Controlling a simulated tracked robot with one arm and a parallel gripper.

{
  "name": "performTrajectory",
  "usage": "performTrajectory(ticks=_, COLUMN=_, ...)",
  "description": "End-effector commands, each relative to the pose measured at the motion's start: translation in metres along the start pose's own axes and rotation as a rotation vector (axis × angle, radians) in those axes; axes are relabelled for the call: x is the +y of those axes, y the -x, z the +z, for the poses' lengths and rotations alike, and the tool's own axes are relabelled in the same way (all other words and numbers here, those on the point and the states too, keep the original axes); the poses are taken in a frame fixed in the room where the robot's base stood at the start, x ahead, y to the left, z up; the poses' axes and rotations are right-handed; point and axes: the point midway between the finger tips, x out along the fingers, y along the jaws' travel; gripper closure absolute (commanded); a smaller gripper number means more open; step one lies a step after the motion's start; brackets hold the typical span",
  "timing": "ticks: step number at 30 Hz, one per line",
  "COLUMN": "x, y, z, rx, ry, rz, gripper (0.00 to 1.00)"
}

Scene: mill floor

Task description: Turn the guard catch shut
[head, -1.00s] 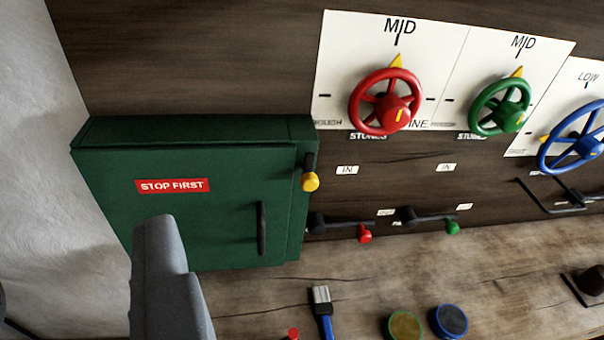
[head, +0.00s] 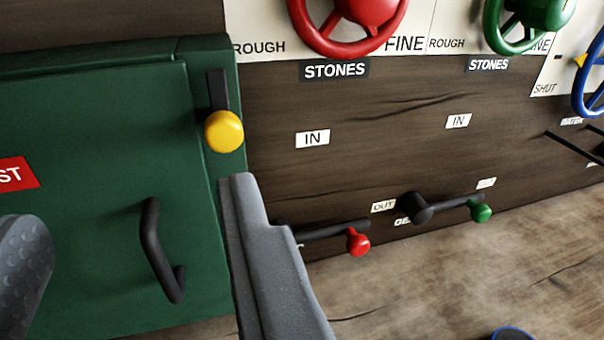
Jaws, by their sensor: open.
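The guard catch is a short black bar with a yellow knob (head: 224,131) at the right edge of the green guard box (head: 100,110). The bar points up and down, with the knob at its lower end. The guard door is closed against the box and has a black handle (head: 158,250). My gripper (head: 130,215) is open, one finger at the left edge of the picture and the other just below and right of the knob. In the picture the knob lies above and between the fingers, nearer the right one. Nothing is held, and I see no contact.
Right of the box, a lever with a red knob (head: 358,242) and a lever with a green knob (head: 481,211) stick out from the dark wood panel. Red (head: 350,20), green (head: 520,20) and blue (head: 592,75) handwheels sit above. The wooden bench (head: 480,285) lies below.

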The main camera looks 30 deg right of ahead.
Motion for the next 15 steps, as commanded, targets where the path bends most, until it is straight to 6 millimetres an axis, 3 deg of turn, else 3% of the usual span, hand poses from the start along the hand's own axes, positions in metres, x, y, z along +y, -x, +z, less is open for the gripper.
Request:
performTrajectory(ticks=3, x=0.017, y=0.002, z=0.024, rx=0.014, ry=-0.004, rz=0.022, gripper=0.54)
performTrajectory(ticks=6, x=0.024, y=0.004, z=0.034, rx=0.029, ry=-0.006, rz=0.030, gripper=0.54)
performTrajectory(ticks=15, x=0.028, y=-0.007, z=0.038, rx=0.040, ry=-0.007, rz=0.033, gripper=0.54)
